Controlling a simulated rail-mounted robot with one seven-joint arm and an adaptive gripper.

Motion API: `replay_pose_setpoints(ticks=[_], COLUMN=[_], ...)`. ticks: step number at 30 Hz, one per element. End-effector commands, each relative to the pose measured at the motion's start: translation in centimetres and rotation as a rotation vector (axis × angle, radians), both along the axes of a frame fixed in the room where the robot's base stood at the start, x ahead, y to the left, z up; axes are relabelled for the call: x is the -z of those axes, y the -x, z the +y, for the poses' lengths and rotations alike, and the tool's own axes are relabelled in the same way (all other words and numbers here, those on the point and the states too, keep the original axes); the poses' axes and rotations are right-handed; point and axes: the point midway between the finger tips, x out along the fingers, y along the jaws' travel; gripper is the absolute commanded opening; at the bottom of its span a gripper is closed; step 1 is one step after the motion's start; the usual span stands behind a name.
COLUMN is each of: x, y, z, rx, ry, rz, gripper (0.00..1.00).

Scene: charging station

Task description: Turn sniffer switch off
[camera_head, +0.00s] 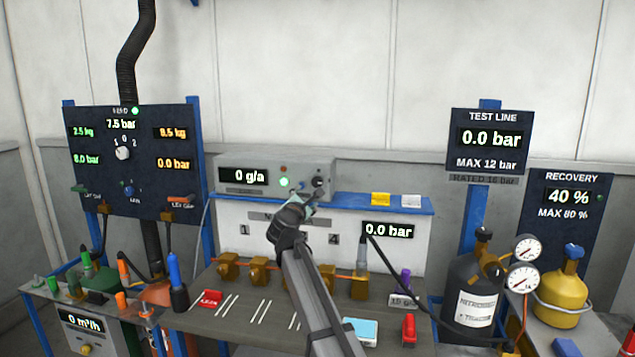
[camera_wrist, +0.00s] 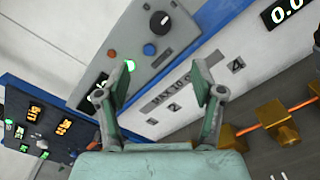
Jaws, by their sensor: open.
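The sniffer unit (camera_head: 236,189) is a grey box on the blue shelf, its display reading "0 g/a". A lit green lamp (camera_head: 284,182) and a black knob (camera_head: 318,182) are on its front. The wrist view shows the black knob (camera_wrist: 160,22) with a pale mark, ahead of the fingertips. The green lamp (camera_wrist: 130,65) is partly hidden by the left finger there. Which control is the sniffer switch is not labelled legibly. My gripper (camera_head: 305,203) is open and empty, just below and in front of the knob; it shows in the wrist view (camera_wrist: 163,78).
Brass valves (camera_head: 259,268) line the bench below. A dark control panel (camera_head: 133,200) stands left; a grey cylinder (camera_head: 474,290) with gauges stands right.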

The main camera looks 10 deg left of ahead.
Motion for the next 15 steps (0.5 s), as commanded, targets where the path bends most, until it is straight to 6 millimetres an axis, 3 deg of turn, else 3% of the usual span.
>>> replay_pose_setpoints(ticks=[5,15], x=[-0.2,-0.3], y=[-2.2,-8.8], z=[-0.2,-0.7], rx=[0.002,0.001], ry=[0.000,0.003], rz=[0.001,0.001], gripper=[0.67,0.67])
